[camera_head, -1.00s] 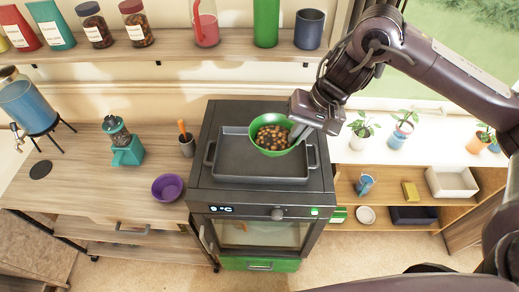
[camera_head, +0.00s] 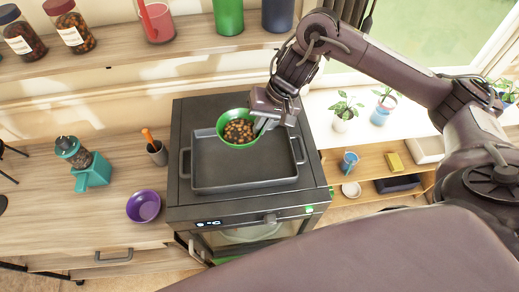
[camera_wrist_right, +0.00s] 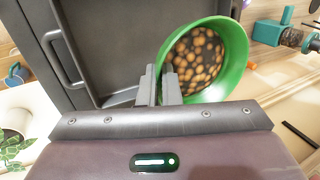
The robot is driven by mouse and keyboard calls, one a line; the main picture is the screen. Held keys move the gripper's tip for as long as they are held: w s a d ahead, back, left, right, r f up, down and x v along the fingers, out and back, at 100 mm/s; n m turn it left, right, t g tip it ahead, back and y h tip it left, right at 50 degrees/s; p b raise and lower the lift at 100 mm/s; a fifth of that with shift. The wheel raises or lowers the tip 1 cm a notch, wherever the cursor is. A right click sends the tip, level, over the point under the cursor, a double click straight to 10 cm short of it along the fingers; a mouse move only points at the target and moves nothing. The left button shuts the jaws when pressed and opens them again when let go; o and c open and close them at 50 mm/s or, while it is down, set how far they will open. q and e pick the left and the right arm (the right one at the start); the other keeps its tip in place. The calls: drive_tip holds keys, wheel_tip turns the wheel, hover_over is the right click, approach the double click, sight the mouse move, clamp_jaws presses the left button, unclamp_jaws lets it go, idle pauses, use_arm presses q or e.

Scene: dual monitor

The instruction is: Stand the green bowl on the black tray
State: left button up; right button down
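The green bowl (camera_head: 227,138) is full of round brown and dark pieces and looks upright. It is over the back middle of the black tray (camera_head: 245,178), which lies on top of the oven. I cannot tell whether the bowl touches the tray or hangs above it. My right gripper (camera_head: 262,125) is at the bowl's right side, its fingers shut on the rim. The right wrist view shows the fingers (camera_wrist_right: 160,88) on the rim of the bowl (camera_wrist_right: 236,62), with the tray (camera_wrist_right: 110,45) beneath. My left gripper is out of view.
A shelf with jars (camera_head: 70,32) runs above. Potted plants (camera_head: 343,115) stand at the right. The tray's front is bare.

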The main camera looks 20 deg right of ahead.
drive_tip(key=f+b, duration=0.1)
drive_tip(key=f, duration=0.6)
drive_tip(key=shift+w, duration=0.2)
drive_tip(key=shift+f, duration=1.9)
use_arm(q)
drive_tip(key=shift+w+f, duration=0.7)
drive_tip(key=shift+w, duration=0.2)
use_arm(e)
drive_tip(key=c, duration=1.6)
unclamp_jaws()
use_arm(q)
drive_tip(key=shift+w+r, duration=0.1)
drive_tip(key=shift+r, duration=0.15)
use_arm(e)
drive_tip(key=v, duration=1.2)
drive_tip(key=shift+r, duration=0.1)
drive_tip(key=shift+s, duration=0.15)
